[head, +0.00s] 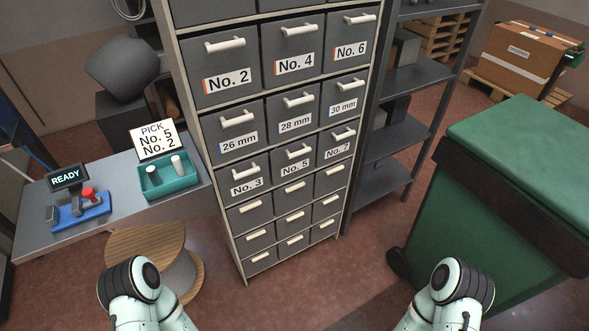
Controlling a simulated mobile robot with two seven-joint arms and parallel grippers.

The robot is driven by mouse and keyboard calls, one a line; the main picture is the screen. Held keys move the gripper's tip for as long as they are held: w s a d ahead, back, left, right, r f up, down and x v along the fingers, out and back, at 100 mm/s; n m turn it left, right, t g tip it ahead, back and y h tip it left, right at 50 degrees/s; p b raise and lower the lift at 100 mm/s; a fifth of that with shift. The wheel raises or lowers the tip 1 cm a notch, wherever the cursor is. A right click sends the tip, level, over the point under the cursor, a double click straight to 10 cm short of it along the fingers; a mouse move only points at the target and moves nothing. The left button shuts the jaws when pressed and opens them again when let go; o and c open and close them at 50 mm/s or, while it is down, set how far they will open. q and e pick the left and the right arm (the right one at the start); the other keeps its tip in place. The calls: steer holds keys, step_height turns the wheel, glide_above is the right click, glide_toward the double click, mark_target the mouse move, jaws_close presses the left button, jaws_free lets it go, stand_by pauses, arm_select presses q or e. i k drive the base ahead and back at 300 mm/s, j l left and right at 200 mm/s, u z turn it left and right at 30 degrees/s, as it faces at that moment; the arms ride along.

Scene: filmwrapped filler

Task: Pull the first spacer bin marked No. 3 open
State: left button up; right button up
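The bin marked No. 3 (229,187) is a grey drawer with a cream handle, at the left of the third labelled row in the tall cabinet (217,179). Its front looks flush with its neighbours, so it appears shut. No. 5 (282,171) and No. 7 (330,154) are to its right in the same row. The 26 mm bin (245,147) is directly above it. Only rounded white-and-black links of my two arms show at the bottom left and bottom right. Neither gripper is in view, and nothing of mine touches the cabinet.
A wooden spool (140,241) stands below. A green wheeled container (465,230) is at right. Floor before the cabinet is clear.

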mark_target(236, 183)
steer(key=i+j+u, duration=0.25)
steer(key=i+j, duration=0.25)
steer(key=i+j+u, duration=0.25)
steer(key=i+j, duration=0.3)
steer(key=l+z, duration=0.25)
steer(key=l, duration=0.4)
steer(key=l+z, duration=0.25)
steer(key=l, duration=0.4)
